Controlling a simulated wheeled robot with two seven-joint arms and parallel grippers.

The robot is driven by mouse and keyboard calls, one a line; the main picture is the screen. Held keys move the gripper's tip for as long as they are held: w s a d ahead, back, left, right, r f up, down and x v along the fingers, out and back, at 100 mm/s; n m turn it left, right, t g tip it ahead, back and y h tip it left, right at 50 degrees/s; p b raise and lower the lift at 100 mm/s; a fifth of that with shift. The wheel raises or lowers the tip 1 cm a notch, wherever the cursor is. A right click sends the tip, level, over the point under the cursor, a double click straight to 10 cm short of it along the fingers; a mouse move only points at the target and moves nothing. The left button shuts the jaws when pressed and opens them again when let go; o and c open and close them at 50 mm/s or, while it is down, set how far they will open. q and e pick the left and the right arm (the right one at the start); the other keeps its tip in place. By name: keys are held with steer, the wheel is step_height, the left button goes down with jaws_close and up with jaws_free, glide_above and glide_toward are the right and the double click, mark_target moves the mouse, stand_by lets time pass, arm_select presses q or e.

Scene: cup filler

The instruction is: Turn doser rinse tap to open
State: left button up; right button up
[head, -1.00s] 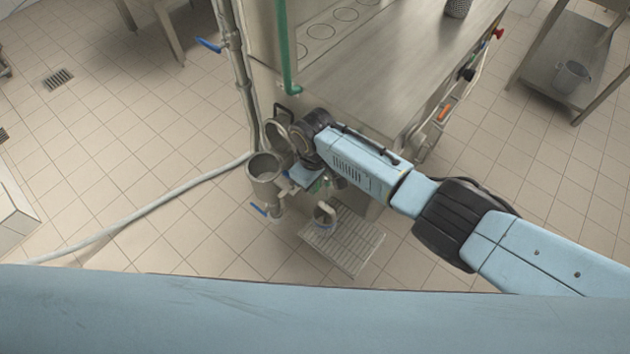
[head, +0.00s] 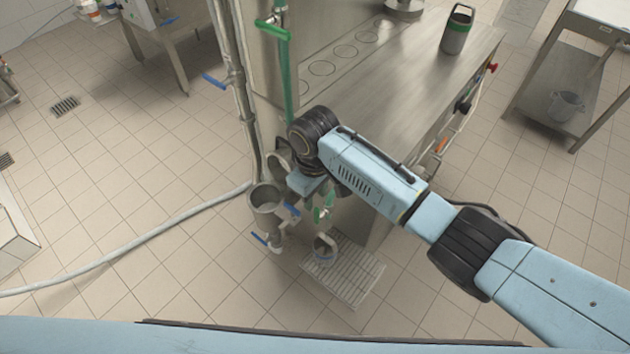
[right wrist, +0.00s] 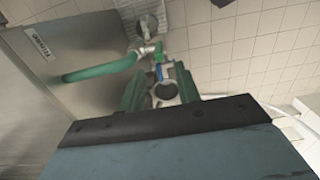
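The doser's round steel pot (head: 266,197) stands at the machine's near corner, its lid tilted up behind it. A blue lever (head: 291,209) is beside the pot and another blue lever (head: 260,239) is below it. Green parts (head: 323,213) show right of the pot. I cannot tell which one is the rinse tap. My right gripper (head: 307,184) is just right of the pot, above these parts. In the right wrist view its two green fingers stand apart (right wrist: 159,78), with a blue piece (right wrist: 160,72) and a grey ring (right wrist: 165,91) showing between them. My left gripper is out of view.
A green hose (head: 287,65) runs down the machine's corner, beside a vertical pipe (head: 238,75). A white hose (head: 130,243) crosses the floor.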

mark_target(315, 208)
steer(key=shift+r, duration=1.85)
